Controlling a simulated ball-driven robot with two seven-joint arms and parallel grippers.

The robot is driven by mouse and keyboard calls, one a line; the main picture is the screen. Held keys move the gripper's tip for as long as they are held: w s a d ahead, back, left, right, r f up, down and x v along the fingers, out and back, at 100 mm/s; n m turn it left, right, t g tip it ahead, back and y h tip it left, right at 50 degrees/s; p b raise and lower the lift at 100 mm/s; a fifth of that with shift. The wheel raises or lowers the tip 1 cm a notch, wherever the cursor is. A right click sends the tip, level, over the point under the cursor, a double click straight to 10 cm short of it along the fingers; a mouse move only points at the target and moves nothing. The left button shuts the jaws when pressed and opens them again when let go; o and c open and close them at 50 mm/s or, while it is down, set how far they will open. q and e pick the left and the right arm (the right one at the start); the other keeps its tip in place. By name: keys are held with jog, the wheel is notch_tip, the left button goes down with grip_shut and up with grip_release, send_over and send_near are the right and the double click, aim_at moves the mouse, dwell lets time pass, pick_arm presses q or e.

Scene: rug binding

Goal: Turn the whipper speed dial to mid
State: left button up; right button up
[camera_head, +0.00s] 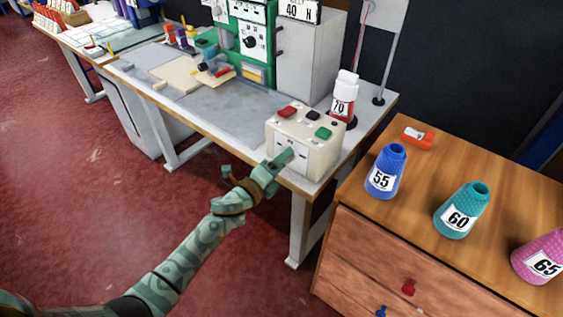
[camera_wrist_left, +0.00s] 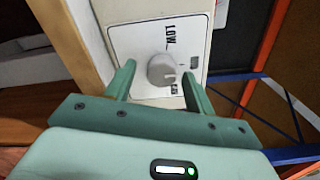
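The cream control box (camera_head: 322,151) stands on the near right corner of the white table. Its front panel (camera_wrist_left: 132,40) carries a round grey dial (camera_wrist_left: 161,68) on a white plate. "LOW" is printed beside the dial; the other marks are small or partly hidden, and I cannot tell the dial's setting for sure. My left gripper (camera_head: 280,160) is at the front of the box and hides the dial in the head view. In the left wrist view its green fingers (camera_wrist_left: 157,74) are open, one on each side of the dial, with gaps visible. My right gripper is out of view.
Red (camera_head: 287,112), black (camera_head: 313,115) and green (camera_head: 323,132) buttons sit on the box's top. A capped bottle marked 70 (camera_head: 343,100) stands behind it. Cones marked 55 (camera_head: 385,172), 60 (camera_head: 460,211) and 65 (camera_head: 541,258) stand on the wooden cabinet at right.

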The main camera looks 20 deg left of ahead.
pick_arm(q)
jog(key=p+v, duration=0.2)
jog(key=v, duration=1.4)
jog(key=shift+s, duration=0.2)
